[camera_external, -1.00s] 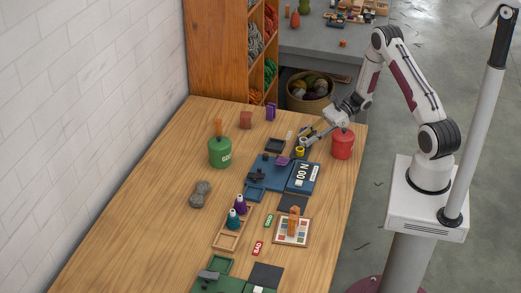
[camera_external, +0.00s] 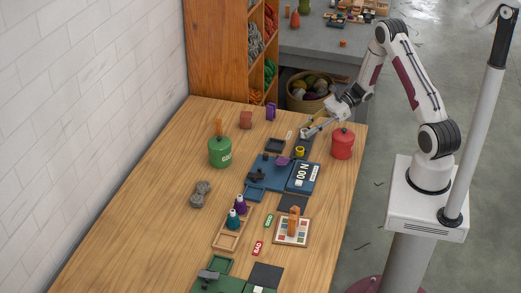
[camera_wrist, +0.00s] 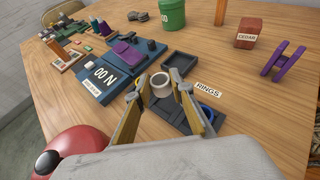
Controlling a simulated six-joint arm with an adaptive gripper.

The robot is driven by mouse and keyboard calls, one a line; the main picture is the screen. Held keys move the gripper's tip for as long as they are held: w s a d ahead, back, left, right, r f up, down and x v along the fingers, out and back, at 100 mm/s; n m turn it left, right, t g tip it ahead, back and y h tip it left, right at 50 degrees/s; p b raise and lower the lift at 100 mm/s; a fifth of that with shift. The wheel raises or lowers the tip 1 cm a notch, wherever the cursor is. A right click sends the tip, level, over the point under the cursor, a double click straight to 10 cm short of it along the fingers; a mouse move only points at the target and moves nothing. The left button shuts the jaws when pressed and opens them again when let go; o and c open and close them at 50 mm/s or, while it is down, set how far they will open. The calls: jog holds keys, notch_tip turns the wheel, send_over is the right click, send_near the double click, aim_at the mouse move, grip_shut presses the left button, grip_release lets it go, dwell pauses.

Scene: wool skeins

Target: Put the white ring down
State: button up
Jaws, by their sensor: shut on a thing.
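The white ring (camera_wrist: 160,85) sits between the fingertips of my gripper (camera_wrist: 161,84) in the wrist view, and the gripper is shut on it. It is above or close to a dark mat (camera_wrist: 160,127) beside the "RINGS" label (camera_wrist: 208,89); I cannot tell whether it touches anything below. A blue ring (camera_wrist: 207,112) lies on the mat, partly behind the right finger. In the external view my gripper (camera_external: 305,134) is at the far right of the table, and the white ring is too small to make out.
A red pot (camera_external: 342,144) stands close to the right of my gripper. An empty dark tray (camera_wrist: 180,63) lies just beyond the ring. A blue box (camera_wrist: 105,78) is to the left, with a green pot (camera_external: 220,152) farther off. Bare wood lies right of the label.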

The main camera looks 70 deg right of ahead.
jog(key=shift+r, duration=3)
jog(key=shift+a, duration=0.1)
